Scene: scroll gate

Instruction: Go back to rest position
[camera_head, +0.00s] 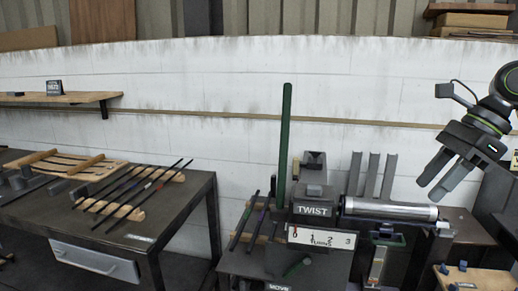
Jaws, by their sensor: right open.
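My right gripper (437,187) is in the upper right of the head view, on the arm that comes in from the right edge. Its two fingers point down and to the left, with a gap between them and nothing held. It is in the air above and to the right of a silver roller (390,209) on the dark machine. My left gripper is not in view.
The machine carries a sign reading TWIST (313,211) and a tall green bar (285,140). A dark table (185,205) at the left holds several thin rods on wooden racks. A wooden shelf (85,97) is fixed to the white wall.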

